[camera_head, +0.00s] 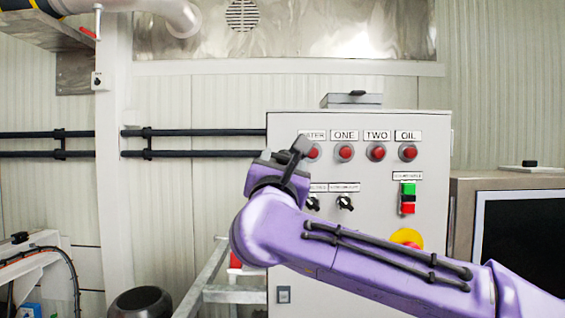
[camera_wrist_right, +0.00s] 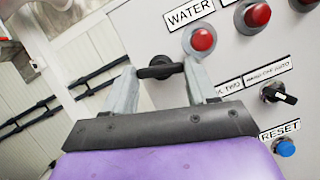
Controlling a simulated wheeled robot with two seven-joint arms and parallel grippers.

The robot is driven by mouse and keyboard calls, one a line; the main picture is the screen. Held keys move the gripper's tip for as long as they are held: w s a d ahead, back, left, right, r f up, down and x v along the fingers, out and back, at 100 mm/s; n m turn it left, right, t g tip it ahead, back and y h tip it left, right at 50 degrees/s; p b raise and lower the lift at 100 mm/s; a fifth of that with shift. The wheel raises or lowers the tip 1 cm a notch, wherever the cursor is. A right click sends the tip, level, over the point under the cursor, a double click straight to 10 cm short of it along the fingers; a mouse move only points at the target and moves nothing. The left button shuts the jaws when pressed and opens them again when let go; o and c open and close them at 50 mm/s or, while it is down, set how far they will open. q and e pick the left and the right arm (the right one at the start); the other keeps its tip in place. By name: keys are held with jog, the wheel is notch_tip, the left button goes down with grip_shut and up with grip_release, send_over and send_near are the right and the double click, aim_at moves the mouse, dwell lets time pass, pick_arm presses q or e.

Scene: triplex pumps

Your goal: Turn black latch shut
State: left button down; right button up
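The black latch (camera_wrist_right: 160,71) is a short dark bar on the grey cabinet's face near its left edge, below the WATER button in the right wrist view. My right gripper (camera_wrist_right: 160,82) has its two grey fingers spread, one by each end of the bar. Whether the fingertips touch it cannot be told. In the head view my right gripper (camera_head: 299,148) is at the cabinet's upper left, and I cannot make out the latch behind it. My left gripper is not in view.
The control cabinet (camera_head: 430,255) carries red buttons (camera_head: 377,152), black rotary switches (camera_head: 345,203) and a yellow emergency stop (camera_head: 407,238). A blue reset button (camera_wrist_right: 284,148) is lower right in the wrist view. Black pipes (camera_head: 195,132) run along the wall at left. A metal frame (camera_head: 205,285) stands below.

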jog(key=c, duration=0.3)
jog(key=shift+d+f+n+b, duration=0.15)
jog(key=shift+n+b, duration=0.25)
jog(key=shift+n, duration=0.2)
jog(key=shift+n+y, duration=0.8)
jog(key=shift+n, duration=0.1)
jog(key=shift+n+y+b, duration=0.3)
jog(key=shift+n+y, duration=0.1)
jog(key=shift+n, duration=0.6)
jog(key=o, duration=1)
jog(key=shift+o, duration=0.2)
